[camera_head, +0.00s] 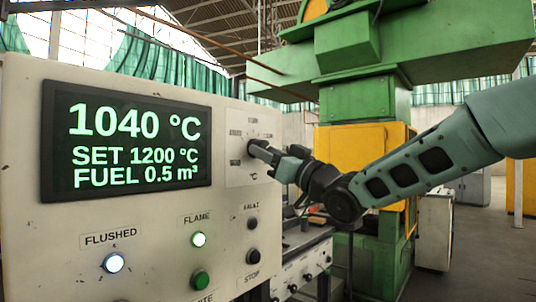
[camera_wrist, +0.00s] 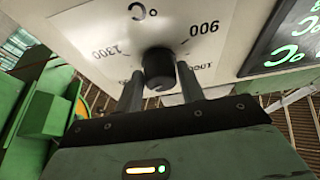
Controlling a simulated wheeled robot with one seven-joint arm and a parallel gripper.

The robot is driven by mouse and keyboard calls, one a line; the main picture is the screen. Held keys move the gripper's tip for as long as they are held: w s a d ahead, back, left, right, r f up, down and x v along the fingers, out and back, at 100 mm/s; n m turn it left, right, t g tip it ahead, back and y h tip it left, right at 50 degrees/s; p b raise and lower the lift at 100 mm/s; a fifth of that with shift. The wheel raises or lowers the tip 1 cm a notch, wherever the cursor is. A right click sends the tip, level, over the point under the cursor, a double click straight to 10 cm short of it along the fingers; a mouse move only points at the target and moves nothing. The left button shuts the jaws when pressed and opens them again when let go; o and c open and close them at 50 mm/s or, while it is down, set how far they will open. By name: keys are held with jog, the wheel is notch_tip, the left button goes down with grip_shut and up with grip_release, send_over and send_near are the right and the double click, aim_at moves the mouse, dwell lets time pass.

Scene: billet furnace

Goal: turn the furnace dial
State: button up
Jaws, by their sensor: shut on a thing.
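The furnace dial (camera_wrist: 158,66) is a dark round knob on a pale plate in the wrist view. Marks around it include 900, 1300 and °C, upside down there. My gripper (camera_wrist: 158,82) has one finger on each side of the dial and is shut on it. In the head view my gripper (camera_head: 257,148) reaches the plate from the right and mostly hides the dial. The display (camera_head: 126,140) reads 1040 °C, SET 1200 °C, FUEL 0.5 m³. Which mark the dial points at cannot be told.
The pale control panel (camera_head: 60,240) carries a lit white FLUSHED lamp (camera_head: 113,263), a lit FLAME lamp (camera_head: 199,239), a green button (camera_head: 200,280) and a dark STOP button (camera_head: 252,256) below the dial. A green and yellow machine (camera_head: 365,140) stands behind my arm.

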jog(key=o, duration=1)
jog(key=b+v, duration=0.5)
jog(key=v, duration=1.2)
jog(key=shift+d+f, duration=0.15)
jog(key=shift+f, duration=0.05)
